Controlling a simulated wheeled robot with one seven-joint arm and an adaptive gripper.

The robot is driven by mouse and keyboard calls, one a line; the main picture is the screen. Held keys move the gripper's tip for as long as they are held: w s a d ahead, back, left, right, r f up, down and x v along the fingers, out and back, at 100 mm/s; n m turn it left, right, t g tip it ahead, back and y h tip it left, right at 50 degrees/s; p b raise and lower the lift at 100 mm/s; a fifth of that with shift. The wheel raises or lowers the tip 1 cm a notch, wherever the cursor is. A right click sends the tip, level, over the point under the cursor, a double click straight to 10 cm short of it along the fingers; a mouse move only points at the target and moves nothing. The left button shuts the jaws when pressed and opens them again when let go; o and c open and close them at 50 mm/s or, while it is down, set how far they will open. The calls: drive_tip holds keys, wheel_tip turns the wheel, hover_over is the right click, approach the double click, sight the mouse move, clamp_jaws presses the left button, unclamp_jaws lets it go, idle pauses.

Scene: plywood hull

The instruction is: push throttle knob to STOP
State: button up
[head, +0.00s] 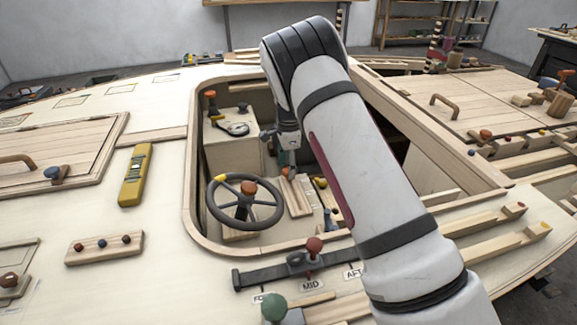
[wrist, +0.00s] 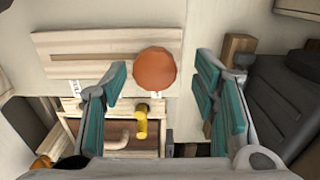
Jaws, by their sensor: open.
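In the wrist view, an orange-brown round knob (wrist: 155,68) stands over a pale wooden board with a long slot (wrist: 70,68). I take it for the throttle knob; no STOP mark is readable. My gripper (wrist: 160,85) is open, with teal pads to the left and right of the knob. Gaps show on both sides of it, the larger on the right. In the head view, my gripper (head: 289,168) reaches down into the cockpit opening above a wooden slatted piece (head: 296,196).
A dark steering wheel (head: 244,203) with an orange hub stands left of my gripper. A red-knobbed slider (head: 314,246) marked MID and AFT lies on the near deck. A yellow handle (wrist: 141,122) shows below the knob.

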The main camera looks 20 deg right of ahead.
wheel_tip(320, 180, up, 12)
drive_tip(key=shift+f, duration=0.2)
idle(0.4)
